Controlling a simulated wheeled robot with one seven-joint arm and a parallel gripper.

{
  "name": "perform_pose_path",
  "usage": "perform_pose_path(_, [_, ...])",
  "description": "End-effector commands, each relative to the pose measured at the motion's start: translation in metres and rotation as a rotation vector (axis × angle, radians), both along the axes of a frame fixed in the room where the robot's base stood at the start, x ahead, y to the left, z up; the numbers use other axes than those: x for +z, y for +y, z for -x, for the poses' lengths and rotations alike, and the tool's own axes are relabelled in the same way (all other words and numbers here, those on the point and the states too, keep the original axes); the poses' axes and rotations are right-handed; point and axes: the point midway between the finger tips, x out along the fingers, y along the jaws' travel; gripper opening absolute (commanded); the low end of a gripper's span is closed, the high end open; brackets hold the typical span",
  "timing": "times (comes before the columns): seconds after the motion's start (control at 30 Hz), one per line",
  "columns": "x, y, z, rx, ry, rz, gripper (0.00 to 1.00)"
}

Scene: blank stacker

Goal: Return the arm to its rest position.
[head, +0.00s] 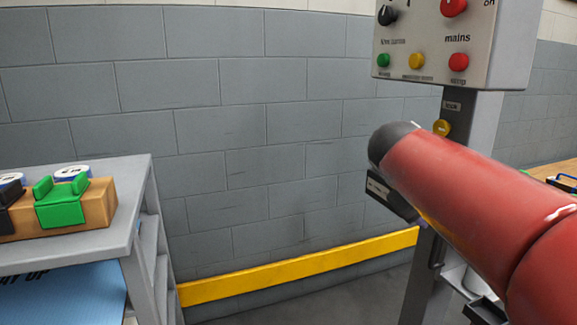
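My red arm (470,205) reaches in from the right edge, with a dark grey rounded cap at its upper left end. It passes in front of the grey post of a control panel and hides part of it. The fingers of my gripper cannot be made out in this view, and nothing held shows.
A control panel (480,45) with coloured buttons stands on a grey post at right. A grey shelf unit (140,205) at left carries a wooden block (98,205) with a green part (60,210). A yellow rail (300,265) runs along the grey wall. Floor between is clear.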

Motion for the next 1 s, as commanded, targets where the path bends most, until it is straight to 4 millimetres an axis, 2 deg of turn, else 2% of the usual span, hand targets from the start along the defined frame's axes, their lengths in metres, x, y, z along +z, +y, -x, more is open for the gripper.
perform_pose_path(0.03, [-0.006,0.009,0.029,0.013,0.003,-0.097,0.57])
perform_pose_path(0.2, [-0.056,0.057,0.110,0.039,0.003,-0.417,0.57])
perform_pose_path(0.3, [-0.081,0.083,0.148,0.032,-0.011,-0.565,0.57])
perform_pose_path(0.4, [-0.101,0.102,0.173,0.017,-0.024,-0.671,0.57])
perform_pose_path(0.5, [-0.113,0.113,0.187,0.006,-0.032,-0.731,0.57])
perform_pose_path(0.6, [-0.119,0.117,0.192,0.000,-0.037,-0.756,0.57])
perform_pose_path(1.0, [-0.121,0.118,0.192,0.000,-0.035,-0.759,0.57])
